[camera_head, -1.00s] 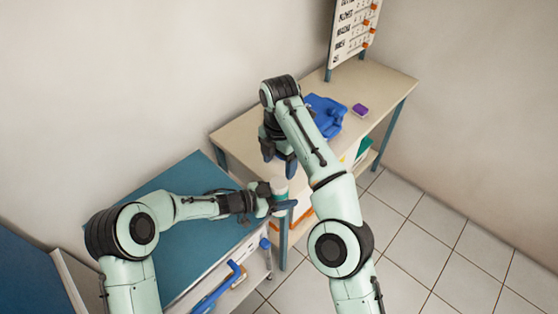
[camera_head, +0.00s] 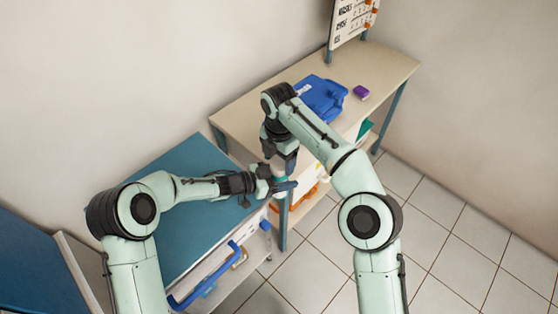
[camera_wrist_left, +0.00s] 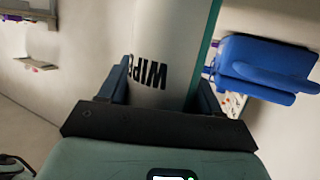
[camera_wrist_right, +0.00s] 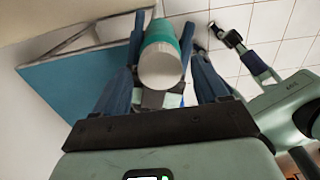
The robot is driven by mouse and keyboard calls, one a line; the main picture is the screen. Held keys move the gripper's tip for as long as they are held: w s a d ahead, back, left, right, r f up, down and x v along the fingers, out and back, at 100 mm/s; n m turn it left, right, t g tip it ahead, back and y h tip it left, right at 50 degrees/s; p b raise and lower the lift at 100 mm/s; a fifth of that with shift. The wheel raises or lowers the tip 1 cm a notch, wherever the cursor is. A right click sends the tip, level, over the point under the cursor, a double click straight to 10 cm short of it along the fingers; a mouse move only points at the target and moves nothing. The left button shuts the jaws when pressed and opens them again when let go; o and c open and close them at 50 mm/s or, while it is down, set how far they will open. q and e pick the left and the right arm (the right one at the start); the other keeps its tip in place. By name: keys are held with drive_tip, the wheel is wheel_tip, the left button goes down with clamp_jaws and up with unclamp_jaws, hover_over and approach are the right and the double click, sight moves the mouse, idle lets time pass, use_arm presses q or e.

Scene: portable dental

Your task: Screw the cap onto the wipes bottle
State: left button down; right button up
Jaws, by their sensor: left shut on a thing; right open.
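The white wipes bottle (camera_wrist_left: 165,35), with black lettering and a teal edge, stands between the fingers of my left gripper (camera_wrist_left: 160,85) in the left wrist view. That gripper is shut on it. In the right wrist view the bottle (camera_wrist_right: 158,35) shows a teal body with a white round end toward the camera. My right gripper (camera_wrist_right: 162,45) is open, with a finger on each side of that end. In the head view it points down just above my left gripper (camera_head: 279,187). I cannot tell whether the white end is a separate cap or how tightly it sits.
The beige counter (camera_head: 245,115) carries a blue case (camera_head: 322,97), a small purple box (camera_head: 361,92) and a signboard (camera_head: 355,15). A teal-topped cart (camera_head: 190,165) stands at the lower left. Tiled floor (camera_head: 440,235) lies open at the right.

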drive_tip(key=shift+f, duration=0.55)
drive_tip(key=c, duration=1.1)
drive_tip(key=m, duration=0.4)
drive_tip(key=shift+m, duration=0.3)
drive_tip(key=m, duration=0.5)
drive_tip(key=o, duration=1.2)
